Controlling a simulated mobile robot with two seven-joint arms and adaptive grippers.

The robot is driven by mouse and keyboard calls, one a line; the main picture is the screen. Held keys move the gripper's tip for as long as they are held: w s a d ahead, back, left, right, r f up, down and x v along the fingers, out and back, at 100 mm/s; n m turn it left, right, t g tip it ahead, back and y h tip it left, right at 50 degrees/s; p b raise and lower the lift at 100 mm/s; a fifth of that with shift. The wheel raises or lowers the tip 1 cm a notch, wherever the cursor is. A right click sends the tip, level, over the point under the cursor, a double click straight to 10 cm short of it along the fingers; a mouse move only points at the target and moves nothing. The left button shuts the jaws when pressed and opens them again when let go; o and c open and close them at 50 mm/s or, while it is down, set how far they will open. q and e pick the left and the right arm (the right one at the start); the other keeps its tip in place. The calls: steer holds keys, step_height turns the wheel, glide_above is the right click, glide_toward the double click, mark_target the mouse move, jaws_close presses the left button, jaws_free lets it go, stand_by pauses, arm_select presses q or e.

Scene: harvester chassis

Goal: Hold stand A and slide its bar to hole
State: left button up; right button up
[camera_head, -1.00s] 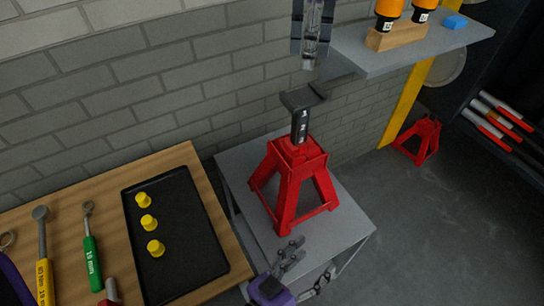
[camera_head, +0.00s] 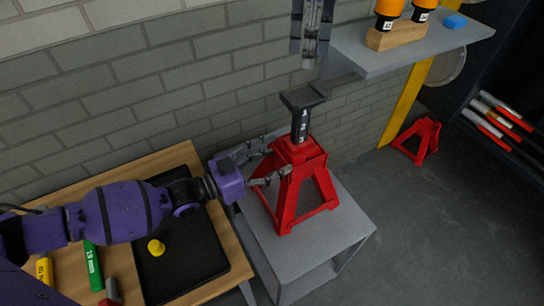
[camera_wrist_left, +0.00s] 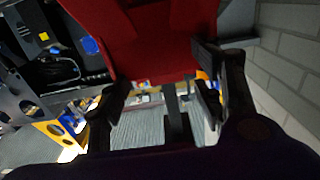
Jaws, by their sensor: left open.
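The red jack stand (camera_head: 295,190), taken as stand A, stands upright on a grey cart. Its dark bar (camera_head: 301,125), with white marks, rises from the top and carries a flat dark saddle (camera_head: 303,97). My left gripper (camera_head: 272,163) reaches in from the left; its open fingers are at the stand's upper left side. I cannot tell whether they touch it. In the left wrist view, the stand's red body (camera_wrist_left: 155,45) fills the upper middle, between and beyond the open fingers (camera_wrist_left: 165,100). My right gripper is not in view.
The grey cart (camera_head: 345,228) has bare top right of the stand. A grey shelf (camera_head: 440,42) juts out above right. A shiny grey part (camera_head: 312,30) hangs above the stand. A second red stand (camera_head: 420,138) is on the floor. The black tray (camera_head: 205,260) lies below my left arm.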

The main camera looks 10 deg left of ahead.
mark_target(298, 147)
arm_select(q)
steer(key=shift+w+r, duration=0.1)
steer(key=shift+w, duration=0.2)
steer(key=x, duration=0.7)
steer(key=shift+w+d, duration=0.1)
steer(key=shift+c, duration=0.5)
